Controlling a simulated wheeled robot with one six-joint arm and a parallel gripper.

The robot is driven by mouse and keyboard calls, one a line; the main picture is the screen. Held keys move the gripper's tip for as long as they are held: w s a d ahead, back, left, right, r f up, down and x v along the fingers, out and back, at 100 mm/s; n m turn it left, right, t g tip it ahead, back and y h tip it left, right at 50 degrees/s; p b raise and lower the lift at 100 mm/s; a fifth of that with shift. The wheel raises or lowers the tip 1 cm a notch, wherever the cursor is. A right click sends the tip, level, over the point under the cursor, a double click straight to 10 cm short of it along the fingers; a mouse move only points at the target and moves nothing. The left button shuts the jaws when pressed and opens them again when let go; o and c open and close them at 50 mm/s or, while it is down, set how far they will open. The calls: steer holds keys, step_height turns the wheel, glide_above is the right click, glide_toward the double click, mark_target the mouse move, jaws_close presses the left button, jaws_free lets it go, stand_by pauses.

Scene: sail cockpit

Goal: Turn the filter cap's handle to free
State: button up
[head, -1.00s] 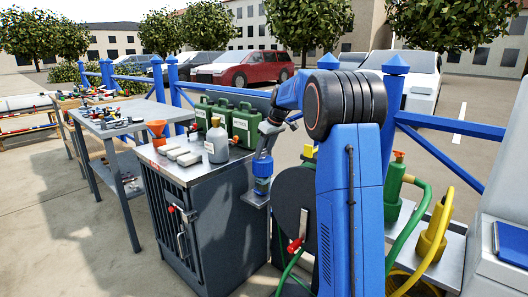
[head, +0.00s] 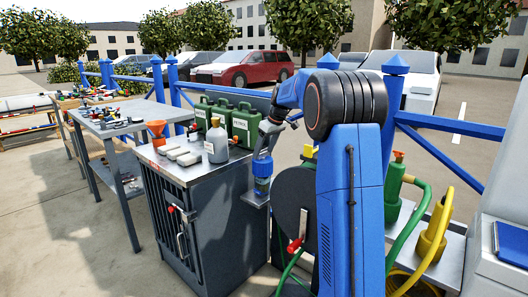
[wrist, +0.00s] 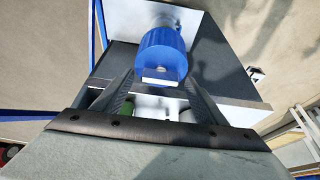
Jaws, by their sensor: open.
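The filter (head: 262,186) has a blue body and sits on a small shelf at the right side of the grey cabinet. Its blue cap (wrist: 162,48) shows in the wrist view, with a pale flat handle (wrist: 160,78) on the near side. My gripper (wrist: 160,75) is open. Its two dark fingers stand left and right of the handle, with a visible gap on each side. In the head view my gripper (head: 264,142) is just above the filter; its fingertips are too small to make out there.
A dark hose reel (head: 292,205) with a red handle stands close to the filter's right. Blue railing runs behind.

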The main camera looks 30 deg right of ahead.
steer(key=v, duration=1.6)
steer(key=shift+r, duration=0.35)
steer(key=shift+s, duration=0.25)
steer(key=s+a+f+m+h, duration=0.1)
steer(key=s+a+f, duration=0.2)
steer(key=s+a, duration=0.75)
steer(key=s+a+f+m, duration=0.1)
steer(key=s+a+f, duration=0.2)
steer(key=s+a, duration=0.75)
steer(key=s+a+f+m, duration=0.1)
steer(key=s+f, duration=0.7)
steer(key=s, duration=0.4)
steer(key=s+a+f+m, duration=0.1)
steer(key=s+a+f, duration=0.1)
steer(key=s+f, duration=0.7)
steer(key=s, duration=0.3)
steer(key=shift+f+t+h, duration=0.2)
steer(key=shift+t+h, duration=0.1)
